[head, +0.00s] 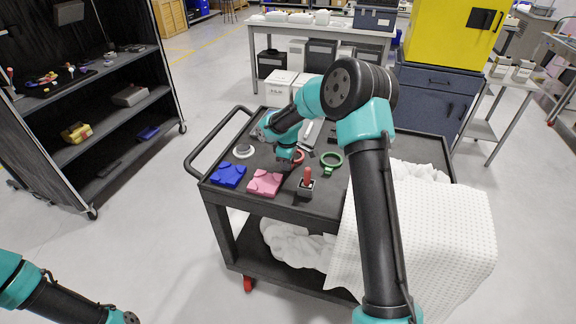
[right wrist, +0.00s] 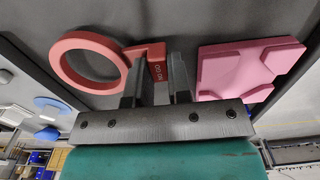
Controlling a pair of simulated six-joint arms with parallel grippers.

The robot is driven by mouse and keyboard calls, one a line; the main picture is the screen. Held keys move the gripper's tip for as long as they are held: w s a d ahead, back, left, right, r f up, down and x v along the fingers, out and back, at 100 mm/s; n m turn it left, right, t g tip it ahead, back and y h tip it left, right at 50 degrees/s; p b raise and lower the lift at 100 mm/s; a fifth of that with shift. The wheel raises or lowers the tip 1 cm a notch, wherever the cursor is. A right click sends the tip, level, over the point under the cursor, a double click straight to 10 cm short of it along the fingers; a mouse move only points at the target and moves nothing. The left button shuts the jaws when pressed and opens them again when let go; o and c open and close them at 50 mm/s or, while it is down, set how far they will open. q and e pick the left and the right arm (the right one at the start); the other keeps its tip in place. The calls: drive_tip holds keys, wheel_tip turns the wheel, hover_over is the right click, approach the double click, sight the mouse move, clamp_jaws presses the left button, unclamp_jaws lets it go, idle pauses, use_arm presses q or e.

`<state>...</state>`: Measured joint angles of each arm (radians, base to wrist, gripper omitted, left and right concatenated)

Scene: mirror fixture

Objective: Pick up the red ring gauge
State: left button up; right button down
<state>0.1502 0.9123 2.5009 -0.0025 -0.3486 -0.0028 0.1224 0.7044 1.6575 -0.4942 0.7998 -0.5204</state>
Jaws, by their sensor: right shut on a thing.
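The red ring gauge (head: 299,157) is on the dark cart top in the head view, partly hidden by my right gripper (head: 286,157). In the right wrist view the red ring gauge (right wrist: 90,42) shows its round ring at the left and its flat, marked handle between the fingers. My right gripper (right wrist: 157,78) is shut on that handle. I cannot tell whether the gauge is touching the cart top or just above it. My left arm shows at the lower left of the head view, but its gripper is out of view.
Close by on the cart (head: 222,190) are a pink block (head: 265,183), a blue block (head: 228,174), a red-handled device (head: 306,184), a green ring gauge (head: 331,162) and a grey ring (head: 243,151). White cloth (head: 440,230) drapes the right side. A dark shelf unit (head: 105,130) stands left.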

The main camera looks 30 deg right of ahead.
wheel_tip(320, 180, up, 9)
drive_tip(key=shift+f, duration=0.1)
drive_tip(key=shift+w, duration=0.1)
idle(0.6)
